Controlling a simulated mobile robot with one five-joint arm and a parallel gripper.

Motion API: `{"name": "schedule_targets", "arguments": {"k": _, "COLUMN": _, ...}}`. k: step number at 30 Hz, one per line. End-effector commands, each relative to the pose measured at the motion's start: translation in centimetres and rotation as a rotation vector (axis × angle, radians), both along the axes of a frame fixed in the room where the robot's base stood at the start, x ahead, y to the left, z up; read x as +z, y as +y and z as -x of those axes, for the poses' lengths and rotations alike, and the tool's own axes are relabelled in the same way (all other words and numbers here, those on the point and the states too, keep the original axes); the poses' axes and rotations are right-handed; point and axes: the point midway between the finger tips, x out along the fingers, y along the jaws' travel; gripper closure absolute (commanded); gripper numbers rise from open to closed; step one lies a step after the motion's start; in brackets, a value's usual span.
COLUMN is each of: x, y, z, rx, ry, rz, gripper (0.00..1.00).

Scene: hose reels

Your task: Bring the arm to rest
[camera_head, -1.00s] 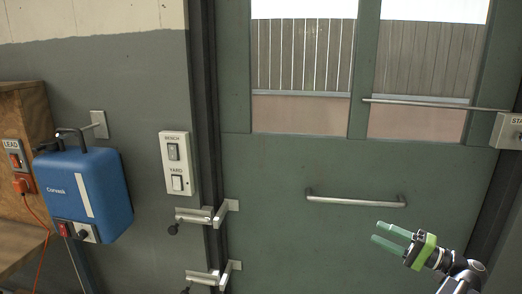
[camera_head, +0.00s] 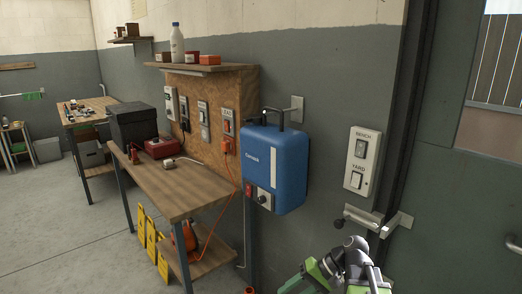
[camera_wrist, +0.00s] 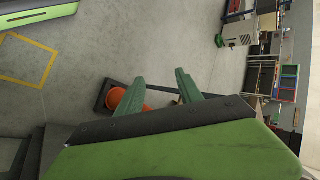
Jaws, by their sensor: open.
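My arm (camera_head: 352,262) shows at the bottom of the head view, right of centre, in front of the grey wall and below the switch plate. Its green gripper housing points down and left, and the fingers are partly cut off by the lower edge. In the wrist view my gripper (camera_wrist: 160,77) has its two green fingers spread apart. Nothing is held between them. An orange object (camera_wrist: 130,99) on a dark base shows behind the fingers, seemingly lower down on the floor.
A blue wall-mounted hose reel case (camera_head: 275,165) hangs left of the switch plate (camera_head: 361,161). A wooden workbench (camera_head: 182,187) stands along the wall, with yellow folded signs (camera_head: 152,240) below. A green door (camera_head: 455,200) is at right. Floor at left is open.

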Motion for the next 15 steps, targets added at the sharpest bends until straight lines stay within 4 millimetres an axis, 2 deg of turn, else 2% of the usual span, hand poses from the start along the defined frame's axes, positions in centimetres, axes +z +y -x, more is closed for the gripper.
{"name": "schedule_targets", "arguments": {"k": 1, "x": -1.0, "y": 1.8, "z": 0.7, "rx": 0.043, "ry": 0.006, "rz": 0.062, "gripper": 0.57}}
{"name": "schedule_targets", "arguments": {"k": 3, "x": -2.5, "y": 3.4, "z": 1.5, "rx": 0.089, "ry": 0.007, "rz": 0.163, "gripper": 0.57}}
{"name": "schedule_targets", "arguments": {"k": 6, "x": -4.7, "y": 4.2, "z": 2.4, "rx": 0.142, "ry": -0.004, "rz": 0.335, "gripper": 0.57}}
{"name": "schedule_targets", "arguments": {"k": 8, "x": -5.7, "y": 3.1, "z": 2.6, "rx": 0.147, "ry": -0.013, "rz": 0.439, "gripper": 0.57}}
{"name": "schedule_targets", "arguments": {"k": 12, "x": -7.1, "y": -2.4, "z": 2.2, "rx": 0.109, "ry": -0.037, "rz": 0.676, "gripper": 0.57}}
{"name": "schedule_targets", "arguments": {"k": 14, "x": -7.3, "y": -5.0, "z": 1.7, "rx": 0.091, "ry": -0.052, "rz": 0.778, "gripper": 0.57}}
{"name": "schedule_targets", "arguments": {"k": 15, "x": -6.2, "y": -6.1, "z": 1.1, "rx": 0.072, "ry": -0.067, "rz": 0.814, "gripper": 0.57}}
